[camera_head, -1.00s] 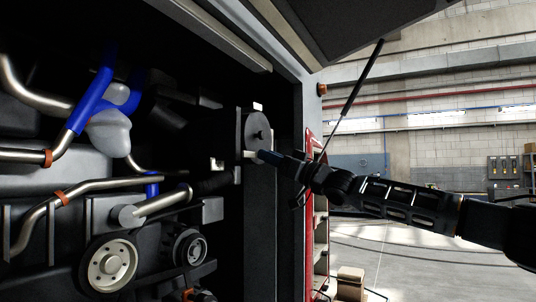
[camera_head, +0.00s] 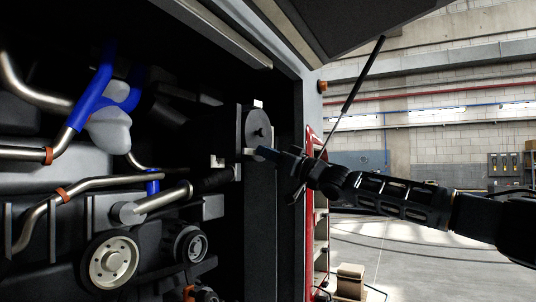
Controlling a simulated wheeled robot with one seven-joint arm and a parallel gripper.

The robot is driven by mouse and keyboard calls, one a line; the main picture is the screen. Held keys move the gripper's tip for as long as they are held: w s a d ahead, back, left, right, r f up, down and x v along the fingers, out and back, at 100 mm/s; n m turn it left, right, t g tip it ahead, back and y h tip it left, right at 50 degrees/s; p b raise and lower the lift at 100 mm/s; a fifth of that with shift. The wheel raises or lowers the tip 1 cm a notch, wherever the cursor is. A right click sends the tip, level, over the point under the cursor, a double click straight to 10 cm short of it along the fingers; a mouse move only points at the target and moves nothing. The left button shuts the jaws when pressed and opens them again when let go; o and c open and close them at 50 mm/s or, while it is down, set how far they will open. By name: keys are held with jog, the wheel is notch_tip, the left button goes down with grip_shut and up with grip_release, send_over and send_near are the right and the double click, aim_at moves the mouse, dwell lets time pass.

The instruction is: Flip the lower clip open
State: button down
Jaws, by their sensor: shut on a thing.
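A dark housing with a round cover (camera_head: 257,125) stands at the right side of the engine bay. A small pale clip (camera_head: 248,152) shows low on its front, below the round cover; I take this as the lower clip. A second small pale piece (camera_head: 258,104) sits at the top of the housing.
Pipes with blue hoses (camera_head: 96,98) and pulleys (camera_head: 110,263) fill the bay at the left. The bay's right frame (camera_head: 309,105) stands just behind my gripper. A raised flap with a strut (camera_head: 362,76) hangs above my arm.

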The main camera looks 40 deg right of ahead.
aim_at(247, 150)
jog(key=shift+s+f+h+b, duration=0.1)
jog(key=shift+s+h+b, duration=0.05)
jog(key=shift+h+b, duration=0.2)
jog(key=shift+s+a+r+m+g+h+b, duration=0.1)
jog(key=shift+s+a+m+g+h+b, duration=0.45)
jog(key=shift+a+m+g+h+b, duration=2.25)
jog(key=shift+s+a+r+m+g+h+b, duration=0.1)
jog(key=shift+s+a+m+g+h+b, duration=0.45)
jog(key=shift+m+g+h, duration=4.6)
jog(key=shift+s+a+m+g+h+b, duration=0.6)
jog(key=shift+a+m+h+b, duration=1.2)
jog(key=shift+h, duration=4.8)
jog(key=shift+d+m+p, duration=0.25)
jog(key=shift+m+p, duration=0.1)
jog(key=c, duration=1.2)
grip_release()
jog(key=shift+o, duration=0.2)
jog(key=shift+f, duration=0.1)
